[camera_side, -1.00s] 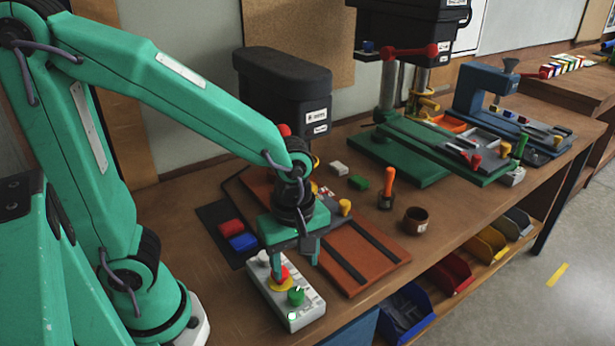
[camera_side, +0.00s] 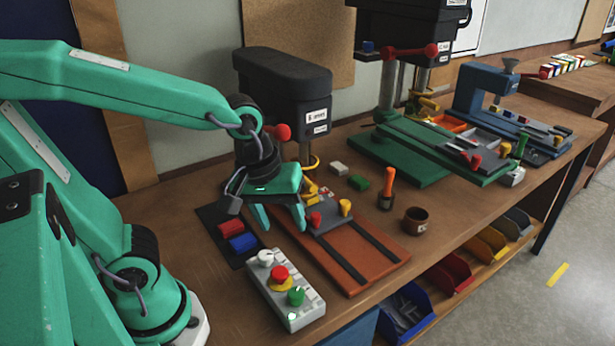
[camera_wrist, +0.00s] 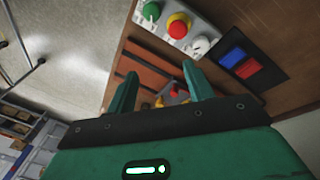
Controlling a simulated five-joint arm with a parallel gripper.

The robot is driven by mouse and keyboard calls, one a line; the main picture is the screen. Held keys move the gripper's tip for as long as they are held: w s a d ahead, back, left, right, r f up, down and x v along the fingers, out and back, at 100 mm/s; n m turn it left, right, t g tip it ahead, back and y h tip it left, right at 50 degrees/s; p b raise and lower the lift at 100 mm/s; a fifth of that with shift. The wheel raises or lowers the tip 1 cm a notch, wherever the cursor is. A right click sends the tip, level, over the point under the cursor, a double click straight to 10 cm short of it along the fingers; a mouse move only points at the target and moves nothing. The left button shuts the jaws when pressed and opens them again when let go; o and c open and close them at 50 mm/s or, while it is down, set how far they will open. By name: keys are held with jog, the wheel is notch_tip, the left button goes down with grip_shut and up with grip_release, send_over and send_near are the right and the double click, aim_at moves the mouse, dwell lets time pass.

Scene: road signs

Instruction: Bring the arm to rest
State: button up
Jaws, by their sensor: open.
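My gripper (camera_side: 280,218) is green and hangs open and empty in the side view, above the left end of the orange-brown base plate. In the wrist view, my gripper's two fingers (camera_wrist: 158,88) stand apart with nothing held between them. The grey control box (camera_side: 287,299) lies on the bench just in front of my gripper, with a white knob, a red button on a yellow ring and a green knob. The control box (camera_wrist: 170,42) also shows at the top of the wrist view, apart from the fingers.
A black drill press (camera_side: 285,95) stands close behind my gripper. A dark mat with a red and a blue block (camera_side: 243,242) lies to the left. An orange-handled tool (camera_side: 388,185) and a brown cup (camera_side: 416,220) stand to the right. Bins (camera_side: 408,311) hang below the bench edge.

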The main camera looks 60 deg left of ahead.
jog(key=s+a+r+m+t, duration=0.2)
jog(key=a+r+m, duration=0.2)
jog(key=m, duration=0.4)
jog(key=shift+a+r+m+t+y, duration=0.3)
jog(key=shift+a+r+t, duration=0.1)
jog(key=shift+r, duration=0.3)
jog(key=shift+s, duration=0.1)
